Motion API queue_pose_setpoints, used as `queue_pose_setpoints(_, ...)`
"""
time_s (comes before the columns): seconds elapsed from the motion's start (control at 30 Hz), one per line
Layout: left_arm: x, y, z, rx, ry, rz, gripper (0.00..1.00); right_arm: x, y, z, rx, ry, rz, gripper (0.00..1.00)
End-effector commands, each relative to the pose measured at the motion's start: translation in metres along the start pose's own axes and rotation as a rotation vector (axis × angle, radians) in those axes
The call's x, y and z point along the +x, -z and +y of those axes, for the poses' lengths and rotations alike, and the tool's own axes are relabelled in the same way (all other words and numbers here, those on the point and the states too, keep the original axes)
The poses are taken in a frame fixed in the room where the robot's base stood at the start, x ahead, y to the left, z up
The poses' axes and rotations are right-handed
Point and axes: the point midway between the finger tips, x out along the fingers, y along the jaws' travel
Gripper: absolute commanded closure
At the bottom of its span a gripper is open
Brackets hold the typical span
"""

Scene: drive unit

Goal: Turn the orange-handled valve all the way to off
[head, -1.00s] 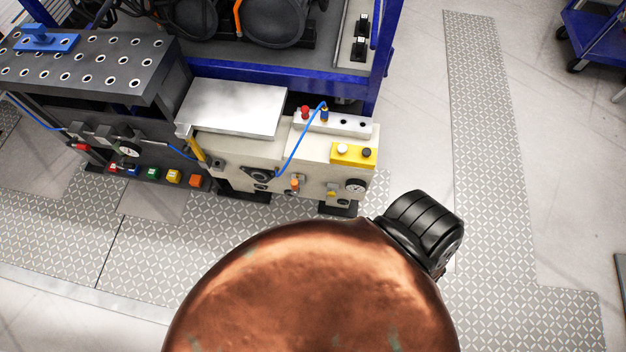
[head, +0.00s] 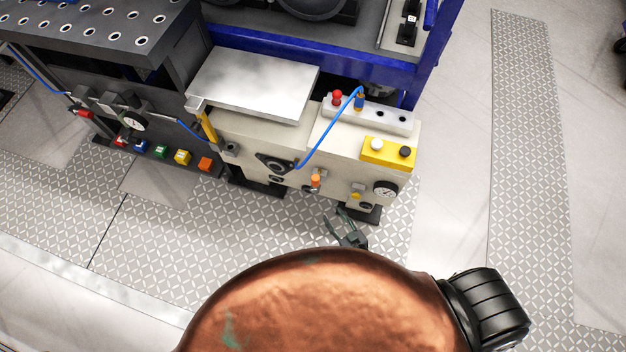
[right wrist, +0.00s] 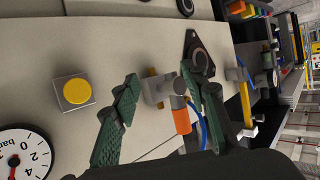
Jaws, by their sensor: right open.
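The orange-handled valve (head: 315,181) is on the front face of the cream drive unit (head: 340,147), below the blue hose. In the right wrist view its orange handle (right wrist: 181,120) hangs from a grey and brass valve body (right wrist: 158,88). My right gripper (head: 349,230) is below and to the right of the valve in the head view. In the right wrist view my right gripper (right wrist: 160,80) is open, with the valve between its green-padded fingers, the handle nearer the right finger. Contact cannot be told. My left gripper is out of view.
A pressure gauge (head: 385,188) and a yellow button box (head: 388,152) are to the valve's right. A blue hose (head: 328,130) loops down to a black flange (head: 273,164) at its left. The patterned floor (head: 235,230) in front is clear.

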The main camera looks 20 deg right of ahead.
Motion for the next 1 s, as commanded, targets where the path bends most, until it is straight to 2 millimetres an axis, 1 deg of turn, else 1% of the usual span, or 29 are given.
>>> queue_pose_setpoints(0.03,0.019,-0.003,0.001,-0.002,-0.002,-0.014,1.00,0.014,0.010,-0.004,0.003,0.001,0.074,0.59)
queue_pose_setpoints(0.1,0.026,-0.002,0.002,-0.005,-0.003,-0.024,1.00,0.024,0.042,-0.006,0.003,0.001,0.175,0.59)
queue_pose_setpoints(0.2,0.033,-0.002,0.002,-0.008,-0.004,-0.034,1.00,0.029,0.076,-0.008,0.002,0.001,0.280,0.59)
queue_pose_setpoints(0.3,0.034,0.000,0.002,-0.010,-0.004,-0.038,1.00,0.031,0.097,-0.009,0.000,0.000,0.340,0.59)
queue_pose_setpoints(0.4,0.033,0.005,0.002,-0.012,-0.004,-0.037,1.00,0.036,0.108,-0.010,0.000,0.000,0.365,0.59)
queue_pose_setpoints(0.47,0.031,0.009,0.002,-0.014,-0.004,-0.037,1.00,0.042,0.112,-0.010,0.000,0.000,0.368,0.59)
queue_pose_setpoints(0.7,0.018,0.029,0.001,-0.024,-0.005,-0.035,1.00,0.077,0.124,-0.010,-0.001,0.001,0.365,0.59)
queue_pose_setpoints(0.8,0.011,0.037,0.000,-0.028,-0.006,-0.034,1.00,0.090,0.128,-0.010,-0.001,0.000,0.364,0.59)
queue_pose_setpoints(1.0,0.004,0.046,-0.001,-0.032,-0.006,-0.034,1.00,0.102,0.134,-0.010,-0.001,0.000,0.362,0.59)
